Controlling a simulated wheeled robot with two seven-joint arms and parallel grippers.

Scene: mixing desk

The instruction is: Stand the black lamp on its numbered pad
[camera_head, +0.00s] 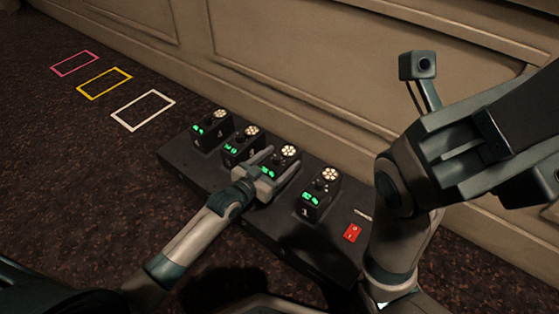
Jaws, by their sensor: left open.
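Several black box-shaped units, each with a lit round lamp head and green lights, stand in a row on a dark slab: the leftmost (212,130), the second (242,147), the third (281,166) and the rightmost (319,197). Which one the task means is unclear. The leftmost looks marked 4, the rightmost 1. My left gripper (282,160) is open, with its fingers at the third unit's near side, partly hiding it; contact cannot be told. My right arm rises at the right; its fingers are not visible. No numbered pad can be made out clearly.
The dark slab (262,222) lies beside a beige panelled wall (350,60). Pink (75,63), yellow (104,83) and white (143,110) outlined rectangles lie on clear dark carpet at left.

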